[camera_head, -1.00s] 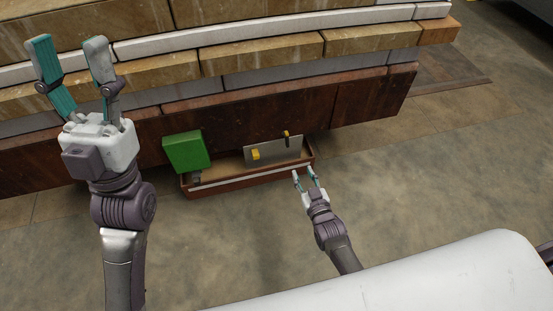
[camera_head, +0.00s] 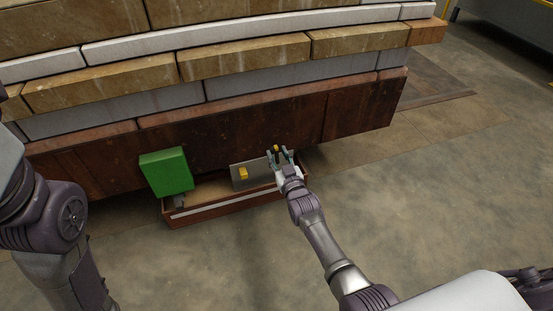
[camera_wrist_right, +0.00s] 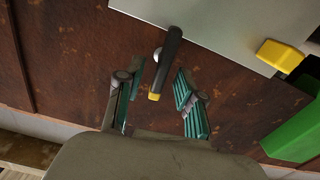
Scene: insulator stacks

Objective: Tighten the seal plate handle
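The grey seal plate (camera_head: 258,172) stands against the dark rusty lower face of the stack, at the open-topped tray. Its dark handle (camera_wrist_right: 170,52) ends in a yellow tip; in the head view only the yellow tip (camera_head: 276,148) shows clearly. My right gripper (camera_head: 281,157) is at the plate's right end. In the right wrist view the right gripper's fingers (camera_wrist_right: 160,98) are open, one on each side of the handle's tip, with gaps visible. My left gripper is out of view; only left arm links show at the left edge.
A yellow block (camera_head: 243,174) is on the plate, left of the handle. A green panel (camera_head: 166,171) stands at the tray's left end. The rusty tray (camera_head: 220,206) sits low at the stack's foot. Bare floor (camera_head: 440,190) lies to the right.

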